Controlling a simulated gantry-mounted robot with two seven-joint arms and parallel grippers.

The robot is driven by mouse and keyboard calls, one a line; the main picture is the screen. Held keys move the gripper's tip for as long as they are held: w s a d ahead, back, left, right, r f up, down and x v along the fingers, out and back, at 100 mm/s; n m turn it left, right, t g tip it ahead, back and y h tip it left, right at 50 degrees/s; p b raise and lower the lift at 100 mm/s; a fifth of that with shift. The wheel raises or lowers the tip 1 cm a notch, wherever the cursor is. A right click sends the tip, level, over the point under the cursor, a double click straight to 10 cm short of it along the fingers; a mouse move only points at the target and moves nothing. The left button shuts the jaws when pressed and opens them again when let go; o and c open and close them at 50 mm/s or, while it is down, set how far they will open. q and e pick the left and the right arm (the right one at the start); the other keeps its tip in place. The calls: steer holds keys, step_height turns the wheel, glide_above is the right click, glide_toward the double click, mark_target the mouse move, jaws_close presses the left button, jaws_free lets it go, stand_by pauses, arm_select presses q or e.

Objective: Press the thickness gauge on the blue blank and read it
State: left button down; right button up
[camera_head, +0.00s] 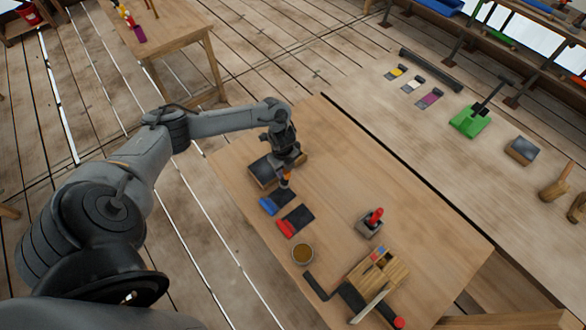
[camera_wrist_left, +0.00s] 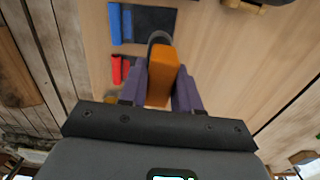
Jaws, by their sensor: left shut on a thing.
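The blue blank (camera_head: 268,206) lies on the near-left part of the wooden table, beside a dark flat piece (camera_head: 284,196). It also shows in the left wrist view (camera_wrist_left: 115,24) at the upper left. My left gripper (camera_head: 286,172) is shut on an orange block-shaped tool (camera_wrist_left: 162,78), which I take to be the thickness gauge. A dark rounded part shows at the tool's far end. In the head view the tool hangs just above the dark piece, close to the blue blank; I cannot tell whether it touches. No reading is visible. My right gripper is not in view.
A red blank (camera_head: 285,229) with a dark piece lies nearer. A dark-topped block (camera_head: 262,171) sits behind the gripper. The table's right side is clear.

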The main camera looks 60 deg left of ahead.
mark_target(281, 184)
arm_select(q)
steer(key=shift+s+a+f, duration=0.1)
steer(key=shift+s+a, duration=0.05)
steer(key=shift+s, duration=0.35)
steer(key=shift+s+d+f, duration=0.2)
steer(key=shift+f, duration=0.25)
step_height(281, 184, down, 4)
steer(key=b, duration=0.4)
steer(key=shift+f+b, duration=0.2)
steer(key=shift+b, duration=0.2)
steer(key=shift+f, duration=0.2)
steer(key=shift+f+b, duration=1)
steer(key=shift+f, duration=0.25)
steer(key=shift+a+f, duration=0.1)
stand_by(0.7)
